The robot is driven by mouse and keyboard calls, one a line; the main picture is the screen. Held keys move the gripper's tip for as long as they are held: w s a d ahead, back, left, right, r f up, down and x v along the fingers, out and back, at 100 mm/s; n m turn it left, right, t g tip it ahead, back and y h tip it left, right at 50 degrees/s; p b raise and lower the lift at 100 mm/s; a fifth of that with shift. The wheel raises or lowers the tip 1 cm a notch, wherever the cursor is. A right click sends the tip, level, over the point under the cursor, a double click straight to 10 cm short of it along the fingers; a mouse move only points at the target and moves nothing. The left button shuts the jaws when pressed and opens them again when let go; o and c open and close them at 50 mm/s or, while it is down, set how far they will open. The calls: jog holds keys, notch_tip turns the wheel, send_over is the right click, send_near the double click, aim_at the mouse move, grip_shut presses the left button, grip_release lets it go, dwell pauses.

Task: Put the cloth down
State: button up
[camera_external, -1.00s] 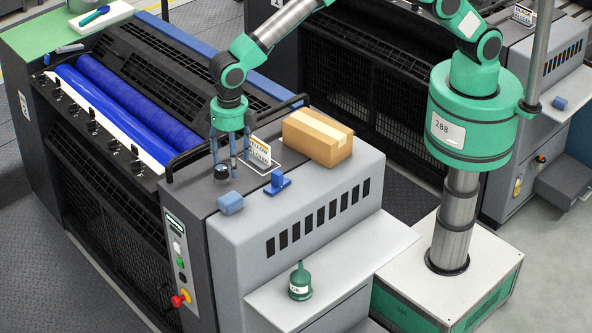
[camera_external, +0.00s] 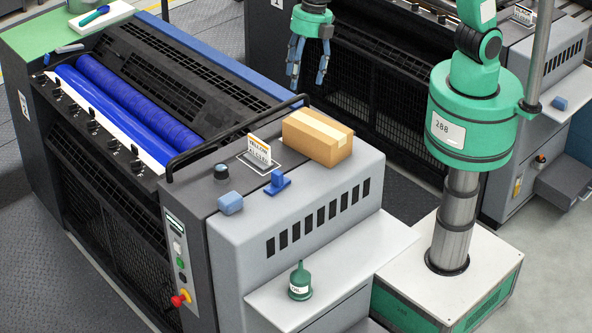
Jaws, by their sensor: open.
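My gripper (camera_external: 307,80) is high at the top middle, over the gap behind the near machine, with its blue fingers apart and nothing between them. A small light-blue, soft-edged bundle (camera_external: 230,203) lies on the near machine's grey end cover, by its front left edge; it may be the cloth, but I cannot tell for sure. My gripper is well apart from it, up and to the right. A similar blue bundle (camera_external: 560,103) lies on the other machine at the right.
A green oil can (camera_external: 300,282) stands on the lower shelf.

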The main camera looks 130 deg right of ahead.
jog(key=s+a+r+m+t, duration=0.1)
jog(key=s+a+r+m, duration=0.15)
jog(key=s, duration=0.45)
jog(key=s+a+r+m, duration=0.1)
jog(key=s+a+r, duration=0.1)
jog(key=s+r, duration=0.35)
jog(key=s+a+r+m+t, duration=0.1)
jog(key=s+a+m, duration=0.1)
jog(key=s, duration=0.7)
jog(key=s+a+f+m, duration=0.1)
jog(key=s+a+m, duration=0.1)
jog(key=s, duration=0.7)
jog(key=s+a+f+m+t, duration=0.1)
jog(key=s+f+m, duration=0.1)
jog(key=s, duration=0.7)
jog(key=shift+s+a+f+m, duration=0.2)
jog(key=shift+a+m, duration=0.15)
jog(key=shift+m, duration=0.4)
jog(key=shift+f, duration=0.15)
notch_tip(320, 180, down, 18)
jog(key=b, duration=1.8)
jog(key=shift+r, duration=0.25)
